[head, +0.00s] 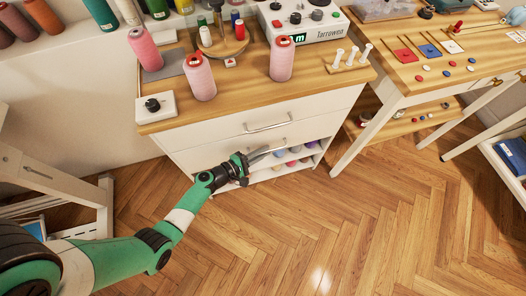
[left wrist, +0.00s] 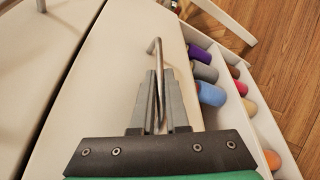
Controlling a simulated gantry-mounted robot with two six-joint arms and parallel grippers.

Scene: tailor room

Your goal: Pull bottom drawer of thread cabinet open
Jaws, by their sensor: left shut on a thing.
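The white thread cabinet (head: 205,135) has a wooden top and two drawer fronts. The upper drawer has a metal bar handle (head: 268,127). The bottom drawer front (head: 205,158) sits below it, and no drawer interior shows above it. My left gripper (head: 247,160) is at this lower front. In the left wrist view, my left gripper (left wrist: 160,90) is shut on the bottom drawer's bar handle (left wrist: 155,45), whose far end sticks out past the fingers. I cannot tell whether the drawer is slightly out. My right gripper is not in view.
Open shelves with coloured thread spools (left wrist: 205,72) lie below the bottom drawer. Pink spools (head: 281,58) and a control box (head: 305,20) stand on the cabinet top. A wooden table (head: 440,70) stands to the right. The parquet floor (head: 330,220) in front is clear.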

